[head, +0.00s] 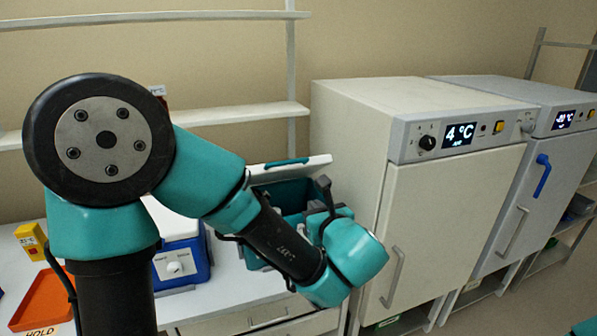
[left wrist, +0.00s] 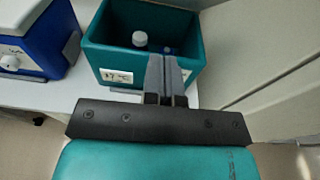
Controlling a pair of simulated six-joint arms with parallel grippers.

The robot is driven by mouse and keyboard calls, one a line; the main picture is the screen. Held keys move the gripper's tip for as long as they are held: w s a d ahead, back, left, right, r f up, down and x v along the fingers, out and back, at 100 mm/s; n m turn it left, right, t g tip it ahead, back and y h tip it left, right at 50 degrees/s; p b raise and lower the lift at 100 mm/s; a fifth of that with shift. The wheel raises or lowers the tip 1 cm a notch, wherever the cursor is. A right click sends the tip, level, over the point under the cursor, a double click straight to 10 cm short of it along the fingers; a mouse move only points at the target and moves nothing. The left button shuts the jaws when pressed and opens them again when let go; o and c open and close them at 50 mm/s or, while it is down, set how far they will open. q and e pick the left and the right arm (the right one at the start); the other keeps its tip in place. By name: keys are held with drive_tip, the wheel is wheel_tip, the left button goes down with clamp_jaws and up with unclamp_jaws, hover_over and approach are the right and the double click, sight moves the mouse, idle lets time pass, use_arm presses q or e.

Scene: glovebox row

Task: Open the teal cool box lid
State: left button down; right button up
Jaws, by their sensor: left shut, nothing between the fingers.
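The teal cool box (head: 290,196) stands on the bench against the white fridge, partly hidden behind my left arm. Its white lid (head: 290,171), with a teal strip, is raised at the back of the box. In the left wrist view the teal box (left wrist: 130,62) is open at the top. A white-capped bottle (left wrist: 140,39) and something small and blue are inside. My left gripper (left wrist: 166,62) is shut and empty, with its fingers over the near wall of the box. In the head view its fingertips are mostly hidden by the wrist. My right gripper is not in view.
A blue cool box with a white lid (head: 182,222) stands left of the teal one. An orange tray (head: 45,298) and a yellow device (head: 31,240) lie further left. The fridge (head: 385,140) closes off the right side. White shelves (head: 240,111) are behind.

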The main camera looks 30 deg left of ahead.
use_arm(q)
drive_tip(key=shift+s+d+r+t+y, duration=0.15)
drive_tip(key=shift+d+r+t, duration=0.1)
drive_tip(key=shift+r, duration=0.35)
drive_tip(key=shift+d+r+t+y, duration=0.15)
drive_tip(key=shift+r+t, duration=0.1)
drive_tip(key=shift+r, duration=0.3)
drive_tip(key=shift+a, duration=0.15)
approach(299, 168)
drive_tip(key=a, duration=0.3)
drive_tip(key=shift+w+a+r, duration=0.8)
drive_tip(key=shift+w+a, duration=0.2)
drive_tip(key=shift+w, duration=0.2)
drive_tip(key=shift+r, duration=0.15)
